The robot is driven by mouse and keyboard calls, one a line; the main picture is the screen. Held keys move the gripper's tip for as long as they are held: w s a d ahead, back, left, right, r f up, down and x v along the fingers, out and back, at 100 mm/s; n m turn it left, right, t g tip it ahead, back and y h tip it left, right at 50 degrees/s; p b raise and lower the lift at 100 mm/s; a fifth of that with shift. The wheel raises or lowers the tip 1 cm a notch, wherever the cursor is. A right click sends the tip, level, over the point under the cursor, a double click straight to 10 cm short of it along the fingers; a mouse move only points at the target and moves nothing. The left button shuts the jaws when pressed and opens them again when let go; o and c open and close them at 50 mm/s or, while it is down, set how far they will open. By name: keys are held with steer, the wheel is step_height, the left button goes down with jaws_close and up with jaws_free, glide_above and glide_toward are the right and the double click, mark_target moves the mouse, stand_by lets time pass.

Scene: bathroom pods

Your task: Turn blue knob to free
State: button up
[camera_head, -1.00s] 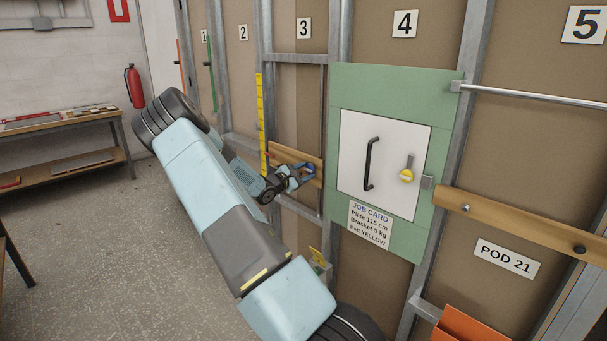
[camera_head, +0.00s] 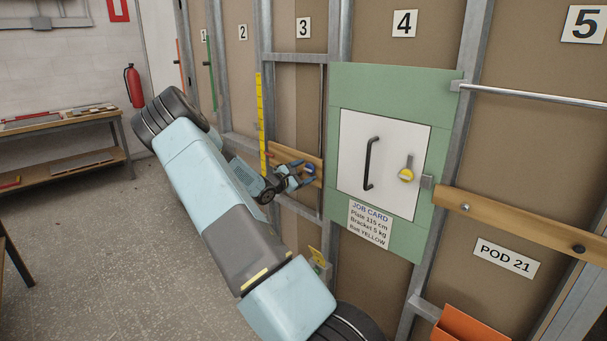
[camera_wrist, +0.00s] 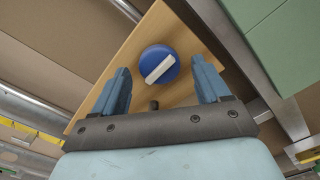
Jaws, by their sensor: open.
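The blue knob (camera_wrist: 158,64) is round, with a white bar handle across its face. It is mounted on a wooden board (camera_wrist: 134,55), and the bar runs slantwise in the wrist view. My gripper (camera_wrist: 164,80) is open, with one blue finger on each side of the knob and a visible gap to both. In the head view my gripper (camera_head: 303,172) is at the wooden board in bay 3, and the blue knob (camera_head: 310,168) shows small between the fingers. No marking for free is legible in either view.
Metal studs (camera_head: 340,40) flank the board. A yellow measuring strip (camera_head: 262,120) is just left.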

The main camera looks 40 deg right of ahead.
steer(key=s+a, duration=0.1)
steer(key=a, duration=1.2)
steer(key=shift+a, duration=0.3)
steer(key=shift+s, duration=0.1)
steer(key=s+a+r+m+t+y, duration=0.1)
steer(key=s+a+r+m+y, duration=0.2)
steer(key=s+a+r+y, duration=0.3)
steer(key=s+a+r+m+t+y, duration=0.2)
steer(key=s+a+r+m+y, duration=0.2)
steer(key=s+a, duration=1.1)
steer(key=s+a+r+m+t+y, duration=0.1)
steer(key=s+a+r+m+y, duration=0.3)
steer(key=s+a+r+y, duration=0.4)
steer(key=s+a+r, duration=0.2)
steer(key=s+r, duration=0.1)
steer(key=s, duration=0.2)
steer(key=shift+s+a+r, duration=0.35)
steer(key=shift+r, duration=0.05)
steer(key=shift+c, duration=0.3)
